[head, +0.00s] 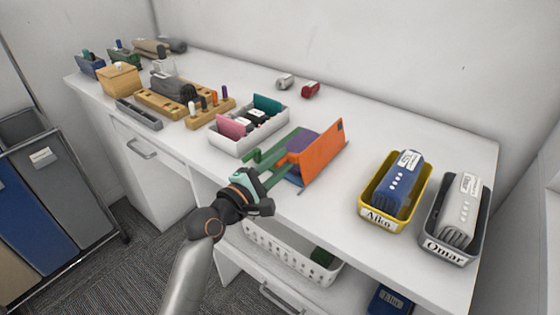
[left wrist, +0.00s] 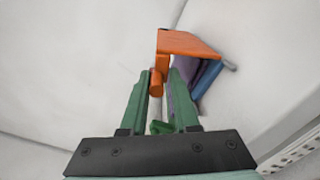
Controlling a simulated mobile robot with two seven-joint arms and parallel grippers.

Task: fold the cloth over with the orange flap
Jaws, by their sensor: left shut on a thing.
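The orange flap (head: 322,154) stands tilted up near the front edge of the desk. It also shows at the top of the left wrist view (left wrist: 190,43). The cloth, purple (head: 301,143), lies against the flap's left side and is partly hidden by it and by my fingers. A blue part (head: 295,181) shows below. My left gripper (head: 275,163) has green fingers. In the left wrist view they are shut on the flap's orange handle (left wrist: 157,80). My right gripper is in neither view.
A white divided tray (head: 243,146) stands just behind and left of the flap. Yellow (head: 370,211) and grey (head: 433,243) bins stand at the right. A white basket (head: 285,252) sits below the desk top. The desk between flap and yellow bin is clear.

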